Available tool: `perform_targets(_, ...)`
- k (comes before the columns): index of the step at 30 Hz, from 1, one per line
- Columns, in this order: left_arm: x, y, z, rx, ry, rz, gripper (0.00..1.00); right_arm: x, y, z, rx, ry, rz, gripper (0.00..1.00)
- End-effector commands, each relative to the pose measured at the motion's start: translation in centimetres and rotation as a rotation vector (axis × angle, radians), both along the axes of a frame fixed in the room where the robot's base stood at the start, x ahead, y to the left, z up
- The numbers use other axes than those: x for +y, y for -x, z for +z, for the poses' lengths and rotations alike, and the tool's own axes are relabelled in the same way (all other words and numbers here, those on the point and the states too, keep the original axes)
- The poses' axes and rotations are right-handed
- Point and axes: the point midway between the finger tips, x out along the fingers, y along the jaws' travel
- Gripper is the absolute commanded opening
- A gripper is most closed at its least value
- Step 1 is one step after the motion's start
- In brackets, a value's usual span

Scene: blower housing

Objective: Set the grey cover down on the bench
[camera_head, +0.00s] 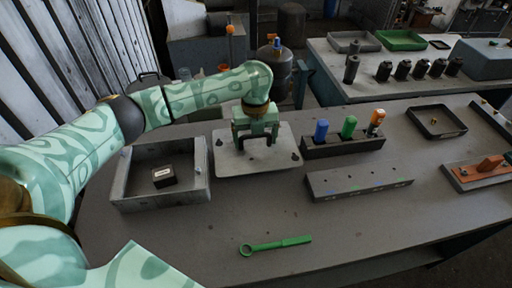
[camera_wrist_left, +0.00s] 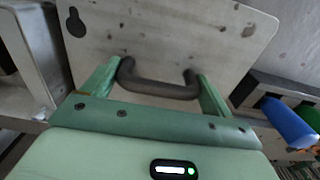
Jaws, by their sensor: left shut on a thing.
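The grey cover (camera_head: 230,160) is a flat plate with rounded corners and dark marks near its edges. It is at the middle-left of the bench (camera_head: 350,225), between the open grey housing and the dark block of coloured cylinders. My left gripper (camera_head: 257,138) is above it, shut on its dark handle. In the left wrist view the handle (camera_wrist_left: 160,88) spans between the two green fingers, and the cover (camera_wrist_left: 180,40) shows a keyhole-shaped slot. I cannot tell whether the cover touches the bench or hangs just above it. My right gripper is not in view.
An open grey housing (camera_head: 119,190) holding a small dark box (camera_head: 164,178) stands to the left. A dark block (camera_head: 340,148) with blue, green and orange cylinders is close on the right. A grey bar (camera_head: 358,181) and green wrench (camera_head: 275,245) lie nearer. Bench front-centre is mostly clear.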

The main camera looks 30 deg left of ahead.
Motion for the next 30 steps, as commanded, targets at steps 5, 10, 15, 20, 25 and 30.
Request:
perform_targets(5,0.0,-0.2,-3.2,0.004,-0.001,0.000,0.58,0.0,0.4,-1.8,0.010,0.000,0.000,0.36)
perform_targets(10,0.0,-0.2,-3.3,-0.001,0.001,0.000,0.58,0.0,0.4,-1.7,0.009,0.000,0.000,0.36)
perform_targets(15,0.0,-0.2,-3.4,0.000,0.000,0.000,0.58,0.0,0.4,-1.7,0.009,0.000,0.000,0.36)
perform_targets(20,0.0,-0.2,-3.6,0.000,0.000,0.000,1.00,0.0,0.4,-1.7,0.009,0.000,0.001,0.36)
perform_targets(25,0.0,-0.2,-3.5,0.000,0.000,0.000,1.00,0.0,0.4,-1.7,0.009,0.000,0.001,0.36)
perform_targets(30,0.1,-0.2,-1.8,-0.003,-0.001,0.001,1.00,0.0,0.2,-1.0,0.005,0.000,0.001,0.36)
